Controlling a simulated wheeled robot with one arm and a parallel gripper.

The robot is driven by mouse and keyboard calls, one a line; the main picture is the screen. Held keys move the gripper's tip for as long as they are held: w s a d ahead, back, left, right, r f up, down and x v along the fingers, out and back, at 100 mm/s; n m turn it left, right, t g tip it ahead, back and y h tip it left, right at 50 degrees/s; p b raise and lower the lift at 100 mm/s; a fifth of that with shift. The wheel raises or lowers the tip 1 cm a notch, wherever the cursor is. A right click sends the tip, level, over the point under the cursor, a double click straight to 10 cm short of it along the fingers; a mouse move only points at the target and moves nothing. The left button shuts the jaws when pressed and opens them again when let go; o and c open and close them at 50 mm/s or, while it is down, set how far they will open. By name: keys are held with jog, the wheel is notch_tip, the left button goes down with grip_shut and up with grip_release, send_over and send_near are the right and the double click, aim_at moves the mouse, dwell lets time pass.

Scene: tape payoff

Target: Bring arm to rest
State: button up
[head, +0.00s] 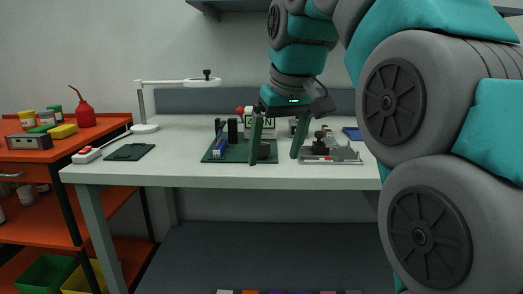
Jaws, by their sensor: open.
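My gripper (276,150) hangs from my teal and grey arm, pointing down over the front part of the light workbench (190,173). Its two green fingers are spread apart, and I see nothing held between them. The left finger is in front of a dark green mat (212,156) that carries a blue item (219,146) and black parts. A small dark block shows close to the left fingertip; I cannot tell if they touch. The right finger is beside a grey metal fixture (335,156) with dark and brassy parts.
A white magnifier lamp (145,110) stands on the bench's left, near a small green mat (130,152) and a white box with a red button (87,154). An orange cart (60,152) with bottles stands at the left. A shelf hangs above.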

jog(key=s+d+f+m+g, duration=0.2)
jog(key=s+d+f, duration=0.4)
jog(key=s+f, duration=0.8)
jog(key=s+d+f+m+g+h, duration=0.1)
jog(key=s+d+f, duration=0.5)
jog(key=s+f, duration=0.8)
notch_tip(320, 180, down, 5)
jog(key=shift+s+d+f+m+g+h, duration=0.2)
jog(key=shift+s+m+g+h, duration=0.15)
jog(key=shift+m+g, duration=0.65)
